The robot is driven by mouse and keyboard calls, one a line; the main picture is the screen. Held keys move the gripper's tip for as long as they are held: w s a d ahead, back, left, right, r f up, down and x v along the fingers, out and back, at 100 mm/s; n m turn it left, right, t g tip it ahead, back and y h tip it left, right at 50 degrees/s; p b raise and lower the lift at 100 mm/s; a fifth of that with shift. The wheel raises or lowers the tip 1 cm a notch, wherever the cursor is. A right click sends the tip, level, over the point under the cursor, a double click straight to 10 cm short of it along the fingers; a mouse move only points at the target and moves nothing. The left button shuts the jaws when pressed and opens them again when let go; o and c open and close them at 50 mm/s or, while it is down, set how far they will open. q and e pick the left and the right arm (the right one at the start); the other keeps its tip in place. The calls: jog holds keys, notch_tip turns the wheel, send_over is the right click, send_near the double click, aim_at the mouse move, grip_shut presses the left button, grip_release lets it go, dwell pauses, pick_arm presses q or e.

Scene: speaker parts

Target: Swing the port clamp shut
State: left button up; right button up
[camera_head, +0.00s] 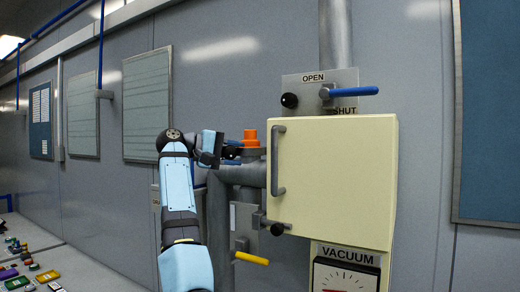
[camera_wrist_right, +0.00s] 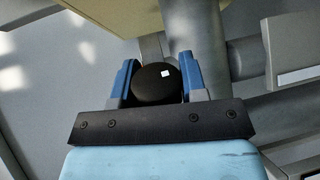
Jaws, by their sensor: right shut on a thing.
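My right gripper (camera_head: 222,148) is up beside the pipework, left of the cream box. The knob looks like the clamp's handle end, but the clamp itself is mostly hidden behind the gripper and fingers. An orange port part (camera_head: 250,138) stands on the grey pipe just right of the gripper. How far the clamp is swung cannot be told. My left gripper is not in view.
The cream box (camera_head: 338,180) with a grey handle (camera_head: 277,160) stands close right of the gripper. A blue lever (camera_head: 350,91) is above it, a yellow-handled lever (camera_head: 252,258) below left. A vacuum gauge (camera_head: 345,275) hangs below.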

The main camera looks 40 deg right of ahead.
jog(key=shift+w+d+r+m+g+y+p, duration=0.15)
jog(key=shift+w+m+g+y+p, duration=0.15)
jog(key=shift+w+m+g+p, duration=0.25)
jog(key=shift+w+f+m+g+y, duration=0.2)
jog(key=shift+w+m+g+y, duration=0.2)
jog(key=shift+g, duration=0.25)
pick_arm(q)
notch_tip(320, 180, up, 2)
pick_arm(e)
jog(key=o, duration=1)
jog(key=shift+c, duration=0.2)
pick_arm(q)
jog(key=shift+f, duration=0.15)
